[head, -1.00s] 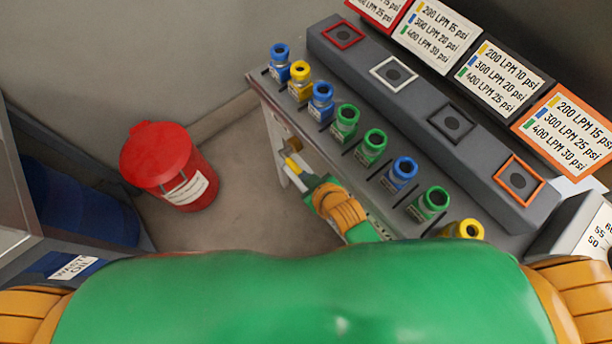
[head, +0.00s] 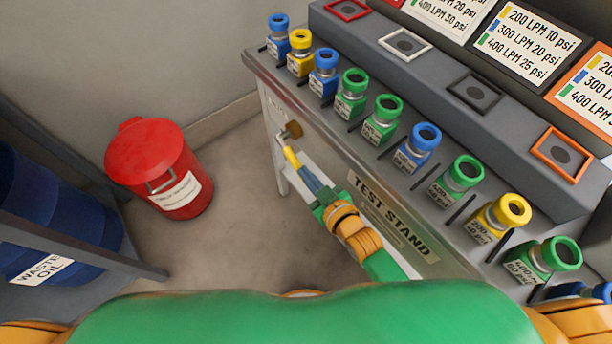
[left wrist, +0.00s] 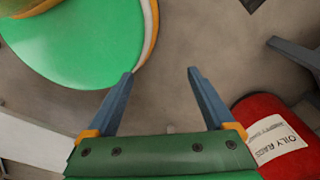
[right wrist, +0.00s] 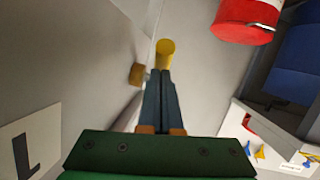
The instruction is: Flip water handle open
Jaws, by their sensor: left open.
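The water handle is a yellow lever (head: 292,157) by a brass valve fitting (head: 292,130) on the front of the test stand. My right gripper (head: 301,172) reaches toward it, its blue fingers in line with the lever. In the right wrist view the fingers (right wrist: 160,75) are together, and the yellow handle (right wrist: 166,50) lies right at their tips; I cannot tell whether they pinch it. The brass fitting (right wrist: 137,75) is just left of the tips. My left gripper (left wrist: 160,72) is open and empty above the floor, out of the head view.
The test stand (head: 345,150) carries a row of blue, yellow, green bottle-like fittings (head: 383,118). A red oily rags can (head: 165,170) stands on the floor, also near my left gripper (left wrist: 275,135). Blue drums (head: 50,205) are at left. Floor between can and stand is clear.

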